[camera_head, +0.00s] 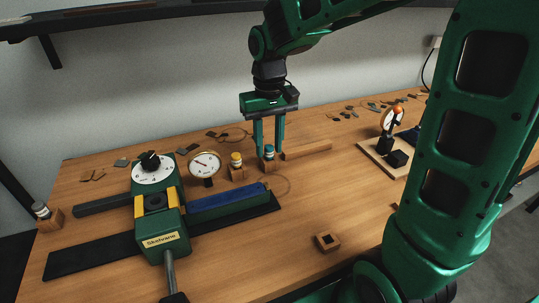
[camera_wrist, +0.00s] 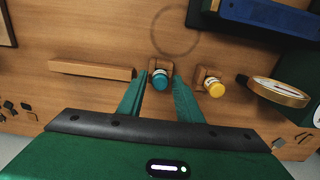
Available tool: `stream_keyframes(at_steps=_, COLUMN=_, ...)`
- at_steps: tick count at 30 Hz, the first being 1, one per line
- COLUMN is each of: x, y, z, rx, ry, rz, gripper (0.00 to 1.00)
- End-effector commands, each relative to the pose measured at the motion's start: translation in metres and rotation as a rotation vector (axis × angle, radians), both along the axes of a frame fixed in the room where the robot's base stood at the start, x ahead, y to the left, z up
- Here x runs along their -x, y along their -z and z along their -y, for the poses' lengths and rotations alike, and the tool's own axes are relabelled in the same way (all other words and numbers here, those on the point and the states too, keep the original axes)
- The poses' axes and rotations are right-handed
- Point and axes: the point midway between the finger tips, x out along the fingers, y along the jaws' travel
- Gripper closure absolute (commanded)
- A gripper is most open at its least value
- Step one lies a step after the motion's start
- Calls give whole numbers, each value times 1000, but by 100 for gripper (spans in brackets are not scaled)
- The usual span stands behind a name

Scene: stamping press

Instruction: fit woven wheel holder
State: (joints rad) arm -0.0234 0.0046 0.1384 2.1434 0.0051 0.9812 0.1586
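My gripper (camera_head: 267,148) points down over the table, its two fingers on either side of a small blue-capped piece (camera_head: 269,154). In the wrist view the blue-capped piece (camera_wrist: 160,80) sits in a wooden block between the fingertips, with a small gap at each side. A yellow-capped piece (camera_head: 236,160) stands in a similar block to its left. A grey-and-white-capped piece (camera_head: 41,210) stands in a block at the far left. I cannot tell which is the woven wheel holder. The green press (camera_head: 165,226) has a white dial and a slot between yellow sides (camera_head: 155,203).
A round gauge (camera_head: 205,164) stands beside the yellow-capped piece. A wooden bar (camera_head: 306,150) lies right of the blue-capped one.

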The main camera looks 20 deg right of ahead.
Motion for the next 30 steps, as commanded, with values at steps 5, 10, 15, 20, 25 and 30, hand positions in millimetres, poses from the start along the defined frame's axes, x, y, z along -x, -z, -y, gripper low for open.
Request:
stream_keyframes(at_steps=5, x=0, y=0, z=0, rx=0, ry=0, rz=0, gripper=87)
stream_keyframes(at_steps=10, x=0, y=0, z=0, rx=0, ry=0, rz=0, gripper=100)
stream_keyframes(at_steps=15, x=-1, y=-10, z=0, rx=0, ry=0, rz=3, gripper=100)
stream_keyframes(at_steps=20, x=0, y=-27, z=0, rx=0, ry=0, rz=3, gripper=100)
stream_keyframes(at_steps=25, x=-1, y=-44, z=0, rx=0, ry=0, rz=3, gripper=100)
stream_keyframes(at_steps=30, x=0, y=-54, z=0, rx=0, ry=0, rz=1, gripper=100)
